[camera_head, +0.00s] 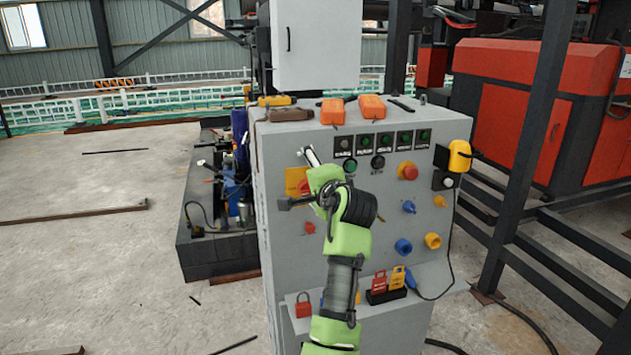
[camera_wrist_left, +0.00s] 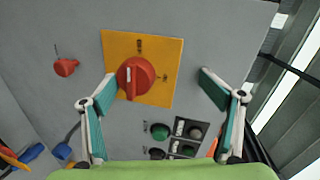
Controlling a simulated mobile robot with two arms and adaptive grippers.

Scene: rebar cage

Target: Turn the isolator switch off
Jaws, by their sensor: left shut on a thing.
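The isolator switch is a red rotary knob (camera_wrist_left: 136,78) on a square yellow plate (camera_wrist_left: 170,62). Its pale pointer mark runs up and down in the left wrist view. In the head view the knob (camera_head: 305,186) and the yellow plate (camera_head: 292,180) are partly hidden by my left gripper (camera_head: 303,178). One fingertip is close to the knob's edge. My right gripper is not in view.
The grey control cabinet (camera_head: 277,268) carries a red button (camera_head: 407,171), blue and yellow fittings and several indicator lights. Two orange boxes (camera_head: 371,107) lie on top. Padlocks (camera_head: 397,278) stand on the lower shelf. A dark post (camera_head: 528,130) stands at right; floor is open at left.

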